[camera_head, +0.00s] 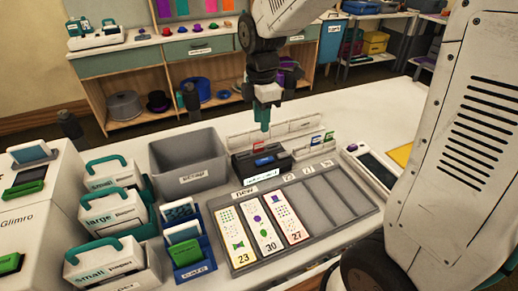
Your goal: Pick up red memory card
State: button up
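A small card with a red mark (315,142), likely the red memory card, stands in a pale slotted rack behind the number tray. Cards with green and blue marks stand close to it, and their details are too small to read. My gripper (263,119) points down with teal fingertips above a dark box that holds a blue piece (264,161). It is to the left of the red-marked card and apart from it. Its fingers overlap in this view, so the gap between them is hidden. I see nothing hanging below the fingertips.
A grey bin (189,166) stands left of the dark box (246,163). A grey tray (345,208) holds numbered cards in front. Boxes with teal handles (110,209) crowd the left. A screen device (372,170) lies to the right. The white table behind the rack is clear.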

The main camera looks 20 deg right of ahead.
aim_at(258, 149)
jog(key=f, duration=0.5)
jog(key=w+a+f, duration=0.1)
jog(key=f, duration=0.2)
grip_shut()
